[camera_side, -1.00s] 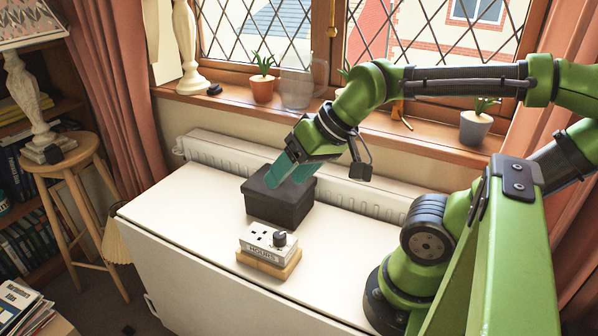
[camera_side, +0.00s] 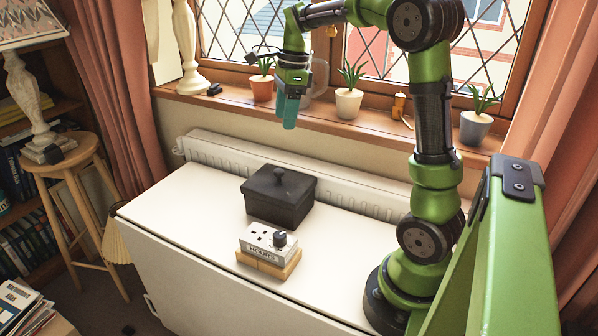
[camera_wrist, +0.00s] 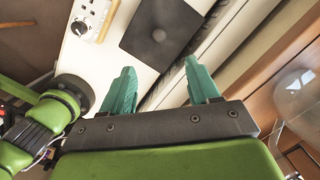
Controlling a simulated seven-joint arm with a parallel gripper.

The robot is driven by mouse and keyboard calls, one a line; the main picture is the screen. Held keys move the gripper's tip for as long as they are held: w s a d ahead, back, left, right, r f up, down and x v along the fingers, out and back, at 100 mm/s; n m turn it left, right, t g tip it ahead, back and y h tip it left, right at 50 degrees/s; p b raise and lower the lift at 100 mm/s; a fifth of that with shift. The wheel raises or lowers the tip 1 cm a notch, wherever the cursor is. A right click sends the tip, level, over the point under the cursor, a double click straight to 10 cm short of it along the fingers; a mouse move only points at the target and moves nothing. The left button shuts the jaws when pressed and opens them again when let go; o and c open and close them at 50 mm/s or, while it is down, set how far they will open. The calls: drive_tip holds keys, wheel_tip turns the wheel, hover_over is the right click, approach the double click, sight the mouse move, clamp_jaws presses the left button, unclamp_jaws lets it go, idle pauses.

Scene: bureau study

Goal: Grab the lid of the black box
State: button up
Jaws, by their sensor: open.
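The black box (camera_side: 279,207) stands on the white table with its lid (camera_side: 282,183) on, and a round knob (camera_side: 279,174) sits in the middle of the lid. In the wrist view the lid (camera_wrist: 160,45) shows from above, beyond the fingertips. My gripper (camera_side: 289,112) is raised well above the table in front of the window, pointing down, clear of the box. In the wrist view my gripper's two teal fingers (camera_wrist: 160,75) are spread apart with nothing between them.
A white socket-and-dial timer (camera_side: 268,245) on a wooden block stands in front of the box; it also shows in the wrist view (camera_wrist: 90,18). A radiator (camera_side: 225,155) runs behind the white table (camera_side: 185,215). Potted plants (camera_side: 349,100) line the windowsill. The table's left part is clear.

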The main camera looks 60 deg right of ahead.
sight(279, 170)
drive_tip(key=f, duration=0.5)
drive_tip(key=w+a+f, duration=0.1)
drive_tip(key=f, duration=0.9)
drive_tip(key=shift+w+a+f, duration=0.2)
drive_tip(key=shift+a+f, duration=0.1)
drive_tip(key=shift+a, duration=0.1)
clamp_jaws()
drive_tip(key=shift+r, duration=0.15)
